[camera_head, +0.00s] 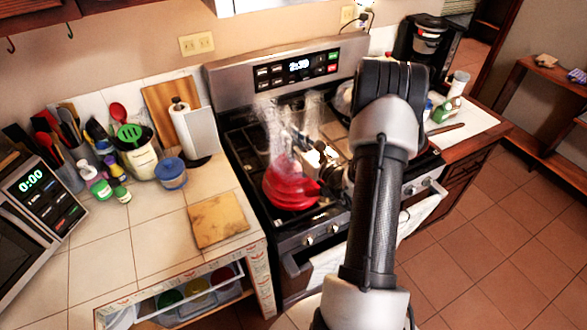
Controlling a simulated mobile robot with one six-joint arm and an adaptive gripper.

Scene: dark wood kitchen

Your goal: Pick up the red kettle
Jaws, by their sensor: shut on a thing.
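The red kettle (287,188) is on or just above the left front part of the black stove top (239,146). I cannot tell whether its base touches the burner. Its upper part and handle look blurred and partly see-through. My gripper (318,170) is at the kettle's right side and is shut on it. The fingertips are small and partly hidden against the kettle and my arm. My arm comes from the lower right and covers the right part of the stove.
A microwave (42,205) stands far left. A coffee maker (425,40) stands behind right. The floor (500,230) at right is clear.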

